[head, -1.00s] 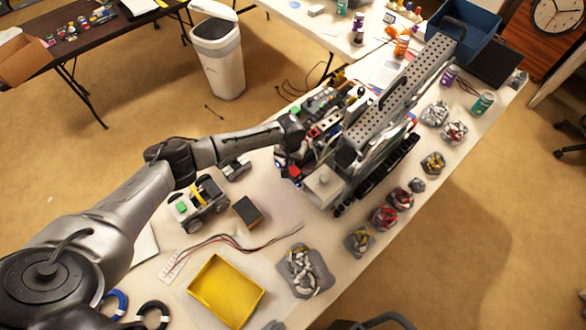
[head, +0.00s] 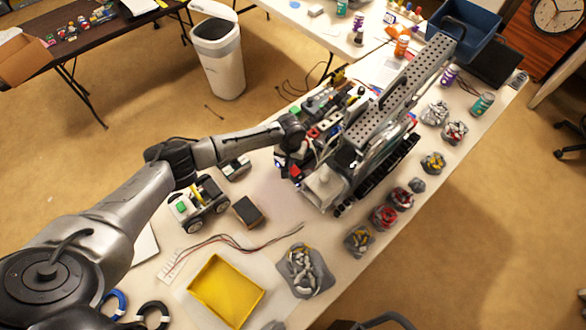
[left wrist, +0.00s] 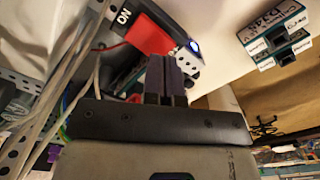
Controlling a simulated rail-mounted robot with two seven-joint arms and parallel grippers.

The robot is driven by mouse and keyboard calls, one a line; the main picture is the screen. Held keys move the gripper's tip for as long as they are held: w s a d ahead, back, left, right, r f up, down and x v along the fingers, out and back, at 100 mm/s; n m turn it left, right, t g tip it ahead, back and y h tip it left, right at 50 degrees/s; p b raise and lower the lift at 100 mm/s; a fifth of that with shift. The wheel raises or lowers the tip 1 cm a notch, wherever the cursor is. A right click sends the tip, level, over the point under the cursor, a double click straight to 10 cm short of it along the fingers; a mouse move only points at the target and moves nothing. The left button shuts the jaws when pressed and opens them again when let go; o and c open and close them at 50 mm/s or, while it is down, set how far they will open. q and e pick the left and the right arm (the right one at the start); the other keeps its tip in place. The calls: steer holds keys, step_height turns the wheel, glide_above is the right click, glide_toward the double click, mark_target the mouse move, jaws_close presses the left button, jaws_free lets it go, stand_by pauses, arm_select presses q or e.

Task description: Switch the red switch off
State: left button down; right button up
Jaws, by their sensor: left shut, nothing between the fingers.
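The red switch (left wrist: 148,36) shows in the left wrist view beside a black panel marked "ON" (left wrist: 124,16). In the head view a small red patch, likely the switch (head: 296,172), shows at the near left end of the large robot (head: 352,140) on the table. My left gripper (left wrist: 166,62) is shut and empty. Its fingertips are at the lower right edge of the red switch; I cannot tell whether they touch it. In the head view the left gripper (head: 290,160) is partly hidden against the robot. My right gripper is not in view.
A small white light (left wrist: 193,47) glows beside the switch. Cables run along the left of the wrist view.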

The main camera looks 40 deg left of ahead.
arm_select(q)
steer(key=shift+f, duration=0.4)
steer(key=shift+f+b, duration=0.55)
steer(key=shift+f, duration=0.3)
stand_by(0.4)
steer(key=shift+r, duration=0.1)
steer(key=shift+r+p, duration=0.7)
steer(key=shift+p, duration=0.15)
step_height(320, 180, up, 6)
steer(key=p, duration=0.6)
steer(key=shift+f, duration=0.2)
